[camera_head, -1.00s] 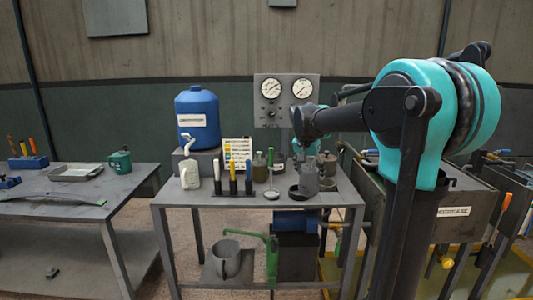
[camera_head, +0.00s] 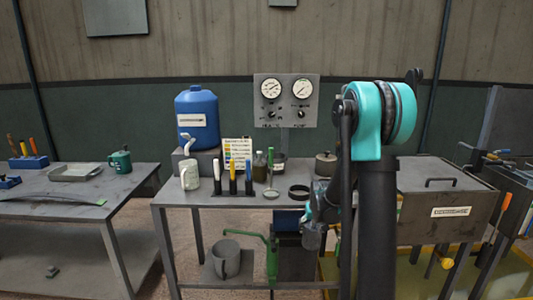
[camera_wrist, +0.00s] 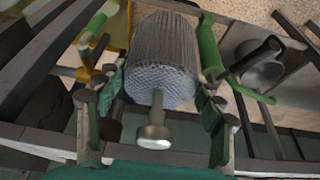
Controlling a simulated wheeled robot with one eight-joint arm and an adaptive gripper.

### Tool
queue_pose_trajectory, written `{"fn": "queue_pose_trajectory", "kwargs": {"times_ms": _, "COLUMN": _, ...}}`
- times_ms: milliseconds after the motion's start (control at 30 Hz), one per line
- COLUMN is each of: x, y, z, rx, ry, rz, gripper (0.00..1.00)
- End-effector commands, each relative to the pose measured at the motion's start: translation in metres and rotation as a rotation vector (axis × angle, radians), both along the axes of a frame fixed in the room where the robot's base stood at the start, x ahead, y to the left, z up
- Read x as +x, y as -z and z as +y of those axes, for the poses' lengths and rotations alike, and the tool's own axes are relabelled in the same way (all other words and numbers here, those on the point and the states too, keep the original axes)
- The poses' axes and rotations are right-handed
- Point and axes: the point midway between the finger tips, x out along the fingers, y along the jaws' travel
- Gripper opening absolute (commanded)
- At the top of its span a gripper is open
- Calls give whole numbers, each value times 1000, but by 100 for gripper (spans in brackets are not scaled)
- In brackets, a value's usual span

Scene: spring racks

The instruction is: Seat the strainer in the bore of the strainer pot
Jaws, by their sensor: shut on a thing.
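The strainer is a grey mesh cylinder with a round metal knob on its near end; it fills the middle of the wrist view (camera_wrist: 162,68). My gripper (camera_wrist: 155,100) is shut on it, one finger pad on each side. In the head view my gripper (camera_head: 317,208) is low at the table's front right edge, with the strainer (camera_head: 312,237) hanging below it, about upright.
A black ring-shaped dish (camera_head: 299,191) and a lidded pot (camera_head: 325,164) stand on the table (camera_head: 215,200). A grey cabinet (camera_head: 442,195) stands at the right.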

Motion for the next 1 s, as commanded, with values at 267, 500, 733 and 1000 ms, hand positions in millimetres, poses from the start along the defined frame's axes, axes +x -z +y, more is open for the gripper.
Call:
{"fn": "queue_pose_trajectory", "kwargs": {"times_ms": 267, "x": -34, "y": 45, "z": 0, "rx": 0, "ry": 0, "rz": 0, "gripper": 31}}
{"fn": "queue_pose_trajectory", "kwargs": {"times_ms": 500, "x": -51, "y": 62, "z": 0, "rx": 0, "ry": 0, "rz": 0, "gripper": 31}}
{"fn": "queue_pose_trajectory", "kwargs": {"times_ms": 733, "x": -52, "y": 63, "z": 0, "rx": 0, "ry": 1, "rz": 0, "gripper": 31}}
{"fn": "queue_pose_trajectory", "kwargs": {"times_ms": 1000, "x": -48, "y": 51, "z": 0, "rx": 0, "ry": 1, "rz": 0, "gripper": 31}}
